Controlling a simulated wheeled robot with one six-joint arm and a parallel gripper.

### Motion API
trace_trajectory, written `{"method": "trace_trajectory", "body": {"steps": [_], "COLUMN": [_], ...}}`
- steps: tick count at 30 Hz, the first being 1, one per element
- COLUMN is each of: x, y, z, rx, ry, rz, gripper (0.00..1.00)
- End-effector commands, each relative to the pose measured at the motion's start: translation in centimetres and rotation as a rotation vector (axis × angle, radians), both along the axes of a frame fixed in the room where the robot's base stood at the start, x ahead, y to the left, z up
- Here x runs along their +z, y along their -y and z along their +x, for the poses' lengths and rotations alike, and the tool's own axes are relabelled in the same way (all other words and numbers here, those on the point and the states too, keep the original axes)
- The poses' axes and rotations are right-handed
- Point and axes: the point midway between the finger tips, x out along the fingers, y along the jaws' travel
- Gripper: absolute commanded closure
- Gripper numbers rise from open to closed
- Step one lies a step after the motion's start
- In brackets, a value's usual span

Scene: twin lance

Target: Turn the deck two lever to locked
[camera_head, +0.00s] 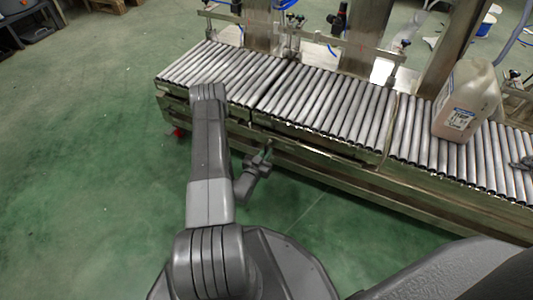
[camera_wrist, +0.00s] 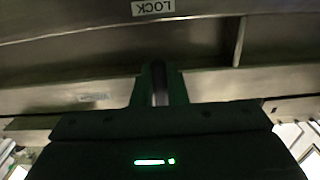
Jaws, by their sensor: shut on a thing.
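In the wrist view my gripper (camera_wrist: 160,72) is shut on a narrow grey piece (camera_wrist: 160,90), which I take to be the deck two lever. Most of it is hidden between the dark fingers. A white label (camera_wrist: 153,8) reading LOCK, upside down in the picture, is on the metal frame above the fingers. A fainter label (camera_wrist: 93,97) lies left of the fingers; I cannot read it. In the head view my gripper (camera_head: 266,151) is at the near side of the roller conveyor; the lever cannot be made out there.
The roller conveyor (camera_head: 325,100) runs across the back and right. A jug (camera_head: 467,103) with pinkish contents stands on its right part. A small red thing (camera_head: 178,132) is by its left end. The green floor (camera_head: 90,180) is clear at left.

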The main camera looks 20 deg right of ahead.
Motion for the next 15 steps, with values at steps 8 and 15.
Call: {"method": "trace_trajectory", "body": {"steps": [8, 15], "x": [0.09, 0.08], "y": [0.0, 0.0], "z": [0.12, 0.11], "rx": [0.001, 0.001], "ry": [0.009, 0.007], "rz": [0.004, 0.004], "gripper": [1.0, 0.66]}}
